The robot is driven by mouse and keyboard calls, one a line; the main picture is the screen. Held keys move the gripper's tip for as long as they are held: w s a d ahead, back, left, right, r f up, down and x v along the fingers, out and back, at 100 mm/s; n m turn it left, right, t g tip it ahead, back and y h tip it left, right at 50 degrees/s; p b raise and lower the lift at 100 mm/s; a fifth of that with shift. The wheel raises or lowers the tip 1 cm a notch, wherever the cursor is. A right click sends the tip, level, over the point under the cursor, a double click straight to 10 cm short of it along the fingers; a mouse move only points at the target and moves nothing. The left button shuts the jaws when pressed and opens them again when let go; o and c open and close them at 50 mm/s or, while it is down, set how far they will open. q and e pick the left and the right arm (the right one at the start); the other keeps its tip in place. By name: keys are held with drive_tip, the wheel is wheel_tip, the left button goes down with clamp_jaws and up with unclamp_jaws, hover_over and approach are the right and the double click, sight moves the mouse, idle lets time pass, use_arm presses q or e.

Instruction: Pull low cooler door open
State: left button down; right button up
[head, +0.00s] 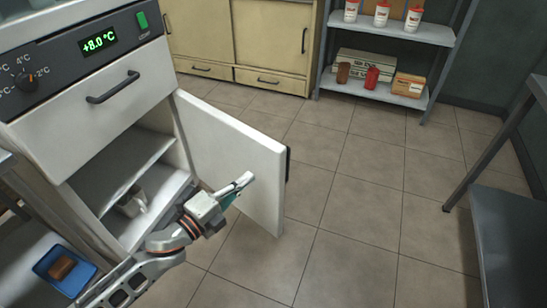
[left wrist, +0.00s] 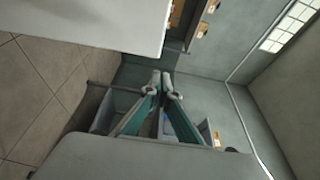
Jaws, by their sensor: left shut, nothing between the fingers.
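The low cooler door (head: 232,155) stands swung wide open in the head view, with a black handle (head: 288,164) on its far edge. It also shows as a white panel in the left wrist view (left wrist: 90,22). The cooler (head: 95,95) is at the left, its lower compartment open with a shelf and a pale item (head: 132,203) inside. My left gripper (head: 246,180) is shut and empty in front of the door's inner face; I cannot tell if it touches. Its fingers also show in the left wrist view (left wrist: 163,80). My right gripper is not in view.
A blue tray (head: 62,270) with a brown item sits at the lower left. A grey shelf unit (head: 395,94) with cups and boxes and beige cabinets (head: 268,38) stand at the back. A dark metal table (head: 510,225) is at the right. The tiled floor between is clear.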

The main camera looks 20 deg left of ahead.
use_arm(q)
drive_tip(key=b, duration=0.1)
approach(278, 153)
drive_tip(key=x, duration=0.5)
drive_tip(key=shift+w+d, duration=0.1)
drive_tip(key=shift+d, duration=0.05)
drive_tip(key=shift+x, duration=0.8)
